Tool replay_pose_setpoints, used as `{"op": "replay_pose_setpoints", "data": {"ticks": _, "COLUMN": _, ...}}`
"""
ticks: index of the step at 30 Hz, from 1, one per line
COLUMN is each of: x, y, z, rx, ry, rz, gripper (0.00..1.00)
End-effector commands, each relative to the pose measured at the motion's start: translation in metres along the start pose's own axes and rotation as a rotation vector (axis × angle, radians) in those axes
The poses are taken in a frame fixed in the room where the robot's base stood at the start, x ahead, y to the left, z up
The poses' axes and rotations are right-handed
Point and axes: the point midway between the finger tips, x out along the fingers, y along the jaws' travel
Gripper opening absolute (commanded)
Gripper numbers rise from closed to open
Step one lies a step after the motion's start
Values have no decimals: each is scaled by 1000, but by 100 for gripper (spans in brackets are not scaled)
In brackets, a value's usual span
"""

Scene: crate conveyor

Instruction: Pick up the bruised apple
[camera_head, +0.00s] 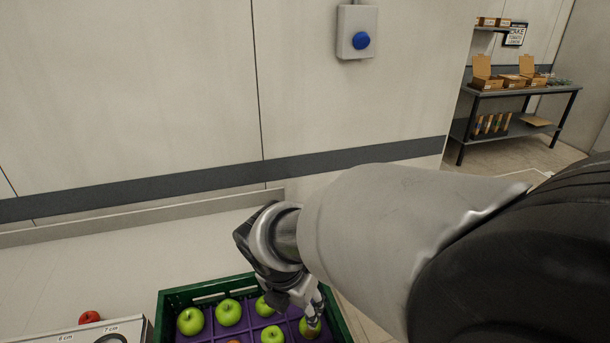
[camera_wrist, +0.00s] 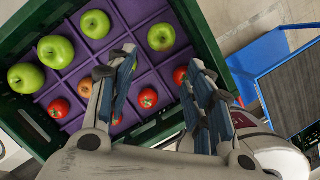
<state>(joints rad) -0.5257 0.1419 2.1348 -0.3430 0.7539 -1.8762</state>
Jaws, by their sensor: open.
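The likely bruised apple, green with a reddish-brown patch, sits in a purple tray compartment of a green crate (camera_head: 176,298). It shows in the wrist view (camera_wrist: 161,37) and beside my fingers in the head view (camera_head: 311,328). My gripper (camera_head: 306,301) is over the crate's right part. In the wrist view my gripper (camera_wrist: 162,62) is open, its fingers apart and nothing held; the apple lies beyond the fingertips, between their lines. Plain green apples (camera_wrist: 56,51) sit in other compartments. In the head view my gripper partly hides the apple.
Small red fruits (camera_wrist: 148,97) and one orange-brown fruit (camera_wrist: 85,88) share the crate. A red fruit (camera_head: 89,317) lies by a white sizing board (camera_head: 130,325) at left. A blue object (camera_wrist: 258,58) stands outside the crate.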

Motion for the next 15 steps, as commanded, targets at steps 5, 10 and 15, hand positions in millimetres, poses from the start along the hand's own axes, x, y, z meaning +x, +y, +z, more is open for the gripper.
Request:
{"op": "replay_pose_setpoints", "data": {"ticks": 5, "x": 46, "y": -1, "z": -1, "rx": 3, "ry": 3, "rz": -3, "gripper": 48}}
{"op": "replay_pose_setpoints", "data": {"ticks": 10, "x": 73, "y": -1, "z": -1, "rx": 3, "ry": 1, "rz": -1, "gripper": 48}}
{"op": "replay_pose_setpoints", "data": {"ticks": 15, "x": 83, "y": 0, "z": 0, "rx": 4, "ry": 1, "rz": 1, "gripper": 48}}
